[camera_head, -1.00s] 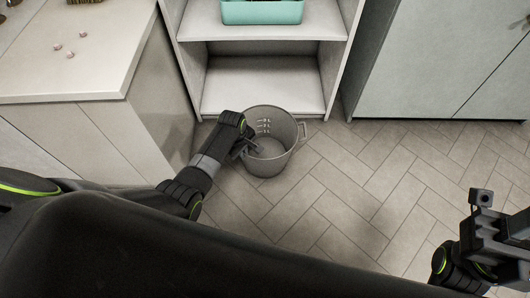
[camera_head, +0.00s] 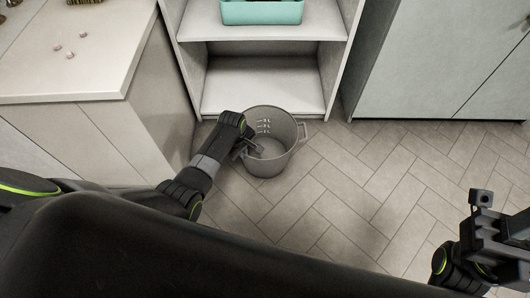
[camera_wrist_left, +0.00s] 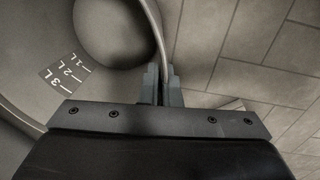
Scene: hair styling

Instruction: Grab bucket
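A grey bucket (camera_head: 284,140) stands upright on the floor in front of the low shelf in the head view, with a side handle at its right. Its rim and litre marks on the inner wall (camera_wrist_left: 32,82) show in the left wrist view. My left gripper (camera_head: 246,148) is at the bucket's left rim. In the left wrist view its two fingers (camera_wrist_left: 161,88) are close together, one on each side of the rim, closed on it. My right gripper (camera_head: 492,232) is at the lower right, far from the bucket; its fingers cannot be made out.
A white shelf (camera_head: 262,85) with a teal bin (camera_head: 262,12) stands just behind the bucket. A counter (camera_head: 110,70) with small pink items is at the left. A pale cabinet (camera_head: 440,60) is at the right. The tiled floor (camera_head: 370,180) right of the bucket is clear.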

